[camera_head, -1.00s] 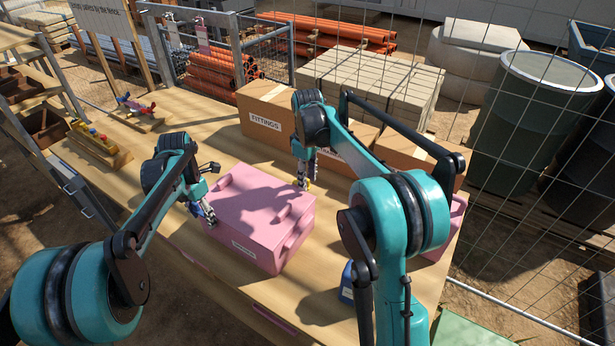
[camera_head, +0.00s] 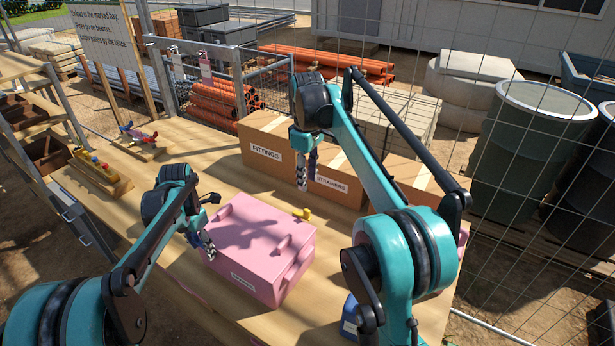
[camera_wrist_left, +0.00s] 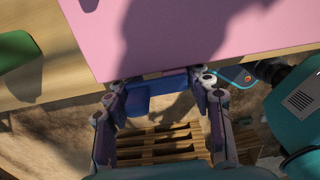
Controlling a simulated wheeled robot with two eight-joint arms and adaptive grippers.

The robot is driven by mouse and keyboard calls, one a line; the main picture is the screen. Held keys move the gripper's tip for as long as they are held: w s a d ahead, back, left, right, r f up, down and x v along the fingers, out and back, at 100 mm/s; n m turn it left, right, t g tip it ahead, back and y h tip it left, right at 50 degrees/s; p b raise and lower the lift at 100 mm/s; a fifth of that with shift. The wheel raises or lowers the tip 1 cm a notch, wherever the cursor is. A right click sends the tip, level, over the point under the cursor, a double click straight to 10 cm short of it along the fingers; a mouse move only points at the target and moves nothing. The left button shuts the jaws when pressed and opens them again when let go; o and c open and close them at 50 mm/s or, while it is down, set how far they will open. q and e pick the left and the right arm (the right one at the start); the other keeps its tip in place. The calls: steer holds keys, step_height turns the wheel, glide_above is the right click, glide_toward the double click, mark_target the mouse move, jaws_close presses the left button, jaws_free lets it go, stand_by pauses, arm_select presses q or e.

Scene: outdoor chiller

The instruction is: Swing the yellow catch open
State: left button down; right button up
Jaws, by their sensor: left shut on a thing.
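The pink box (camera_head: 262,237) lies on the wooden table with its lid down. The yellow catch (camera_head: 302,214) stands up at its far edge. My right gripper (camera_head: 302,187) hangs above and beyond the catch, apart from it; its finger gap is unclear. My left gripper (camera_head: 210,254) is at the box's left side, shut on a blue part (camera_wrist_left: 160,86) beside the pink edge. In the left wrist view the blue part spans between the fingers (camera_wrist_left: 163,108). How it joins the box is hidden.
Cardboard boxes (camera_head: 262,153) stand behind the pink box, close to my right gripper. A blue object (camera_head: 349,315) stands at the front right of the table. Wooden stands with coloured fittings (camera_head: 100,172) lie at the left. Bare table lies between them and the box.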

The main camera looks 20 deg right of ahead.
arm_select(q)
steer(key=c, duration=0.5)
jaws_free()
steer(key=shift+c, duration=0.2)
